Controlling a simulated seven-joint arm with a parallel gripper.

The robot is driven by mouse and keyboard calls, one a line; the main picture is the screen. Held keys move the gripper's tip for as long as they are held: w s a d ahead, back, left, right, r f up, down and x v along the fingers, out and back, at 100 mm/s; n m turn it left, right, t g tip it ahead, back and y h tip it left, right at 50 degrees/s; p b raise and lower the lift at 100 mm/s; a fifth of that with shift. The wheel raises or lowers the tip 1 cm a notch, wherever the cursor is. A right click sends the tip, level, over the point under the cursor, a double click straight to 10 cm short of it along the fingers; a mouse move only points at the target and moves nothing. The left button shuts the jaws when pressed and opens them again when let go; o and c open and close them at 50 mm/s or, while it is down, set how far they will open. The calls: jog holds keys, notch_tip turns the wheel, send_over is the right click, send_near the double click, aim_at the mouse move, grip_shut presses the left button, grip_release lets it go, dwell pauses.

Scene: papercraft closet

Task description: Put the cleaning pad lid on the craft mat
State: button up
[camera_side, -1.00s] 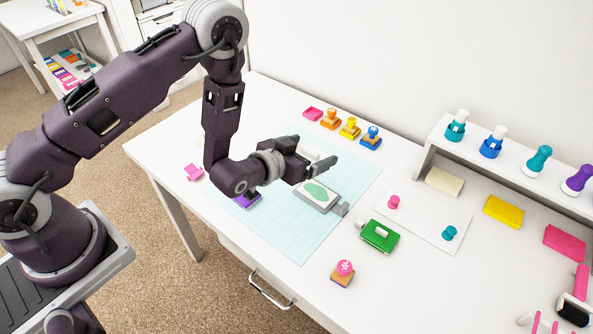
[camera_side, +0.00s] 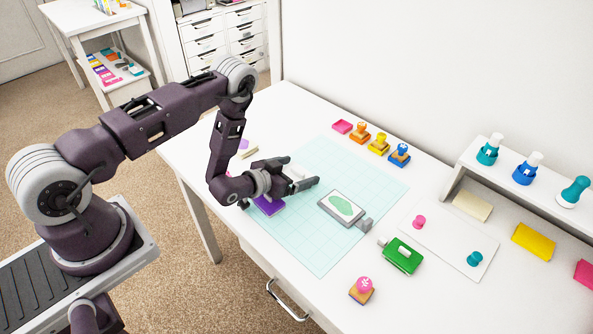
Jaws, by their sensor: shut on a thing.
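The craft mat (camera_side: 318,250) is a pale aqua gridded sheet on the white table. A grey-framed pad with a green oval (camera_side: 341,207) lies on its right part, with a grey piece at its right corner. My gripper (camera_side: 301,171) is over the upper left part of the mat. It is shut on a small white thing (camera_side: 297,171), which looks like the cleaning pad lid. The fingers hide much of it, and I cannot tell whether it touches the mat. A purple pad (camera_side: 269,206) lies at the mat's left edge, below my gripper and partly hidden.
Orange, yellow and blue stamps (camera_side: 379,145) and a pink pad (camera_side: 342,127) stand behind the mat. A green pad (camera_side: 403,256) and a pink-topped stamp (camera_side: 362,290) are to its right. A raised shelf (camera_side: 470,160) holds several stamps. The mat's lower middle is clear.

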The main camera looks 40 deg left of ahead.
jog(key=o, duration=1)
jog(key=shift+f, duration=0.15)
jog(key=shift+s+r, duration=0.1)
jog(key=shift+r, duration=0.1)
jog(key=v, duration=0.7)
jog(key=shift+s+r, duration=0.1)
jog(key=w+r, duration=0.5)
notch_tip(320, 180, up, 10)
jog(key=g+y, duration=0.1)
jog(key=g, duration=0.1)
send_over(294, 177)
jog(key=s+d+r+g, duration=0.2)
jog(key=s+r, duration=0.3)
jog(key=r, duration=0.5)
jog(key=s+d+r+g, duration=0.1)
jog(key=s+r, duration=0.1)
jog(key=s, duration=0.7)
jog(key=s+d+r+g, duration=0.1)
jog(key=s+d+r, duration=0.1)
jog(key=s, duration=0.7)
jog(key=s+d+r+g+h, duration=0.1)
jog(key=s+r, duration=0.3)
jog(key=s, duration=0.5)
jog(key=shift+d+r+g, duration=0.25)
jog(key=shift+d+g, duration=0.1)
jog(key=shift+g, duration=0.15)
